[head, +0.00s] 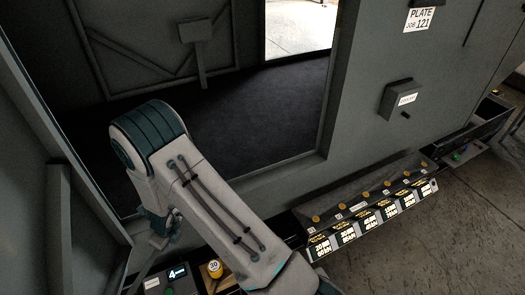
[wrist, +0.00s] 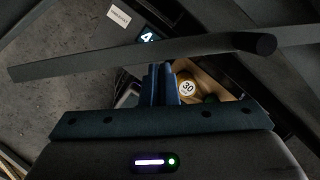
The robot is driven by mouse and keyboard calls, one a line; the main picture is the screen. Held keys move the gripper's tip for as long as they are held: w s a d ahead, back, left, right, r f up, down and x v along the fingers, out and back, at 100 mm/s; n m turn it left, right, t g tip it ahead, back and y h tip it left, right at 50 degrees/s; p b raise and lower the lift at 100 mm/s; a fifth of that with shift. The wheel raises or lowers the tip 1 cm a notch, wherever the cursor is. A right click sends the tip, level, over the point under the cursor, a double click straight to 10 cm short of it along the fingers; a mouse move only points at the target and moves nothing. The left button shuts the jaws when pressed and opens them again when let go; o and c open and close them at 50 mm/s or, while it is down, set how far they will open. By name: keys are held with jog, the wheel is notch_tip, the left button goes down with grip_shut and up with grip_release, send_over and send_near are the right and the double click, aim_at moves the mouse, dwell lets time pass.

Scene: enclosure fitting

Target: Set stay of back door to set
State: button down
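My gripper (wrist: 161,70) shows in the wrist view with its two blue fingers close together and nothing visible between them. A long dark bar (wrist: 100,61) with a rounded end crosses just beyond the fingertips. It looks like a stay, but I cannot tell whether the fingers touch it or which door it belongs to. In the head view a braced dark panel (head: 130,45) stands at the back, beside a bright opening (head: 300,25). My arm hides most of the gripper area at the lower left. No "set" marking is readable.
A grey panel (head: 35,130) stands at the left. Small bins, one with a yellow "30" item (head: 214,268), lie below my arm; a "4" label (head: 177,272) is beside them. A labelled rack (head: 370,215) lines the front sill. The enclosure floor (head: 240,110) is clear.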

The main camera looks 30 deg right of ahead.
jog(key=shift+w+a+r, duration=0.15)
jog(key=shift+w+a, duration=0.1)
jog(key=shift+a, duration=0.25)
jog(key=s+d+b, duration=0.3)
jog(key=d+b, duration=0.1)
jog(key=p+v, duration=0.5)
jog(key=v, duration=0.4)
jog(key=shift+s+r, duration=0.2)
jog(key=shift+r, duration=0.1)
jog(key=shift+d, duration=0.1)
